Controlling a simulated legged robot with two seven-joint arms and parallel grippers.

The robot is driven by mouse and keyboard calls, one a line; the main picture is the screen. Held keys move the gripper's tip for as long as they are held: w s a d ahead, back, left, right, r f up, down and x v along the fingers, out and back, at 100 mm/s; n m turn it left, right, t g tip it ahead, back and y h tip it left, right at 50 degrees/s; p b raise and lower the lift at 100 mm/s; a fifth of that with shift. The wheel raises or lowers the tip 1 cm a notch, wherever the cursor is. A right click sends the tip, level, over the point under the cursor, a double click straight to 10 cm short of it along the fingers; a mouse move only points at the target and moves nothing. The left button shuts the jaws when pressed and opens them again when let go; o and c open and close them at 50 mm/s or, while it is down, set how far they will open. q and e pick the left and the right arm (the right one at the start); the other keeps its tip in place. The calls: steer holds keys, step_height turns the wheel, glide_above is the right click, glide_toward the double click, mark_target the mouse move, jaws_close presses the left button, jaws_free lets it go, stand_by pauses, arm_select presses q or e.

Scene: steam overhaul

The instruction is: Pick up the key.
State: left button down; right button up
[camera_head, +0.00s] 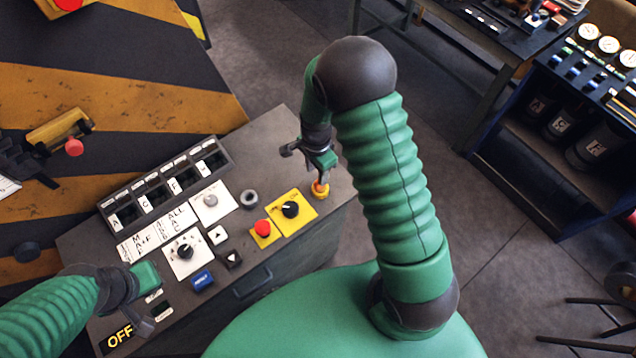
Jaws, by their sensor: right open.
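I cannot make out a clear key shape. A small orange-red piece in a yellow round mount (320,190) sits at the right end of the grey control panel (285,125); I cannot tell whether it is the key. My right gripper (308,166) is open just above this mount, and one finger partly covers it. I cannot tell whether they touch. My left gripper (150,300) is over the panel's lower left, near the lit OFF display (117,339). Its jaws are not clear enough to read.
The panel carries a red button (263,227), a black knob on a yellow plate (291,209), a grey ring (249,199) and a lettered slot rack (165,185). A striped machine (120,95) stands behind. A dark shelf (510,165) is at right, with open floor between.

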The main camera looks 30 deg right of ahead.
steer(key=f, duration=0.1)
steer(key=f+p, duration=0.1)
steer(key=f, duration=0.1)
steer(key=s+d+f+p, duration=0.1)
steer(key=f, duration=0.1)
steer(key=shift+f, duration=0.2)
steer(key=shift+w+a, duration=0.15)
steer(key=shift+a, duration=0.05)
steer(key=shift+c, duration=0.3)
steer(key=shift+a+r, duration=0.1)
steer(key=c, duration=0.5)
jaws_close()
arm_select(q)
steer(key=shift+d+v, duration=0.25)
steer(key=shift+v, duration=0.85)
arm_select(e)
steer(key=shift+d, duration=0.2)
arm_select(q)
steer(key=shift+w, duration=0.1)
